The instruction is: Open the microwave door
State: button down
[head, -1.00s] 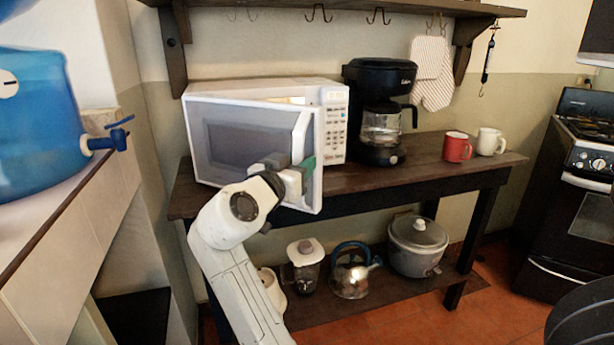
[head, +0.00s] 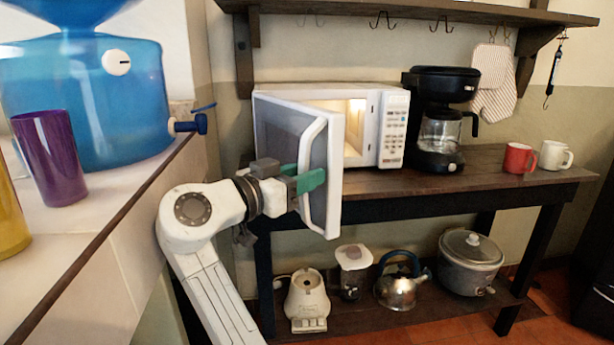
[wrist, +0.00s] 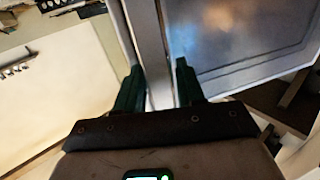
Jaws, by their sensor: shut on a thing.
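The white microwave (head: 392,128) stands on the dark wooden table. Its door (head: 337,150) is swung out to the left at a wide angle, and the lit inside shows behind it. My gripper (head: 312,181), with green fingers, is at the door's white handle (head: 309,150). In the wrist view my gripper (wrist: 160,88) has its two fingers on either side of the handle bar (wrist: 151,50), shut on it. The door's window panel (wrist: 245,35) shows to the right there. The fingertips' exact contact is partly hidden.
A black coffee maker (head: 437,120) stands right of the microwave, with a red mug (head: 518,158) and a white mug (head: 553,155) further right. At the left, a counter (head: 120,190) holds a purple cup (head: 50,160) and a blue water jug (head: 90,100); my arm is close to its edge.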

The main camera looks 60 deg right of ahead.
aim_at(303, 155)
jog(key=c, duration=0.8)
grip_release()
jog(key=shift+r, duration=0.55)
jog(key=r, duration=0.1)
jog(key=r+p, duration=0.1)
jog(key=shift+s+a+r, duration=0.1)
jog(key=shift+s+r, duration=0.1)
jog(key=shift+r, duration=0.2)
jog(key=o, duration=0.3)
jog(key=s+r, duration=0.1)
jog(key=r, duration=0.1)
jog(key=s+a+r+p, duration=0.1)
jog(key=s, duration=0.1)
jog(key=s+r, duration=0.1)
jog(key=r, duration=0.1)
jog(key=shift+s+a+r, duration=0.25)
jog(key=shift+r, duration=0.1)
jog(key=s+a+r, duration=0.1)
jog(key=s, duration=0.1)
jog(key=s+a+r+p, duration=0.1)
jog(key=s, duration=0.2)
jog(key=s+a+r, duration=0.1)
jog(key=s, duration=0.2)
jog(key=shift+s+r, duration=0.1)
jog(key=shift+r, duration=0.05)
jog(key=c, duration=0.3)
jog(key=shift+c, duration=0.2)
